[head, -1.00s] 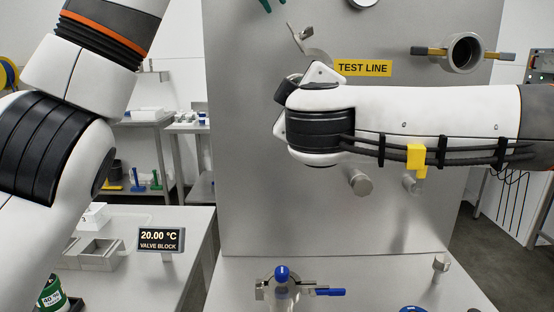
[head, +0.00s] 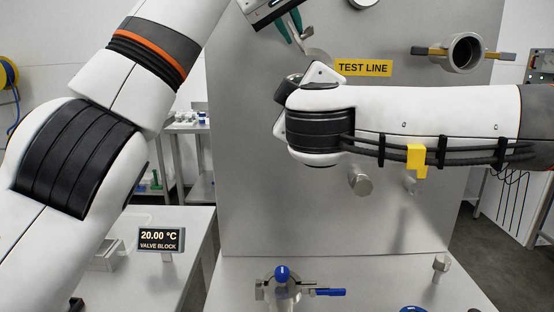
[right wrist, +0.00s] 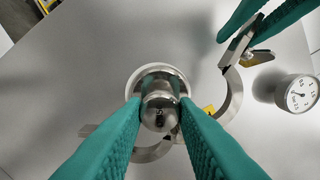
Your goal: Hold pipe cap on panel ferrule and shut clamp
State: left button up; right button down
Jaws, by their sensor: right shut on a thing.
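The right wrist view shows my right gripper (right wrist: 160,108) shut on the shiny metal pipe cap (right wrist: 160,112). A round flange (right wrist: 147,76) shows around the cap at the panel; I cannot tell whether cap and ferrule touch. The clamp (right wrist: 235,98) hangs open, one curved arm to the right and part of another (right wrist: 155,151) below the cap. My left gripper (right wrist: 243,30) is open, its teal fingers on either side of the clamp's upper end. In the head view, the left gripper (head: 294,32) is at the top, by the clamp arm (head: 318,54). My right arm hides the cap and right gripper there.
The steel panel (head: 270,200) carries a TEST LINE label (head: 363,68), an open port (head: 464,52) to the right and a stub (head: 361,184) below. A gauge (right wrist: 302,93) is right of the clamp. A blue-topped fitting (head: 282,275) stands on the bench.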

pick_arm(q)
grip_shut()
jog(key=shift+f, duration=0.1)
dwell(0.3)
jog(key=shift+a+f+n+h, duration=0.5)
jog(key=shift+a+f+h, duration=0.2)
jog(key=shift+a, duration=0.3)
jog(key=shift+f, duration=0.1)
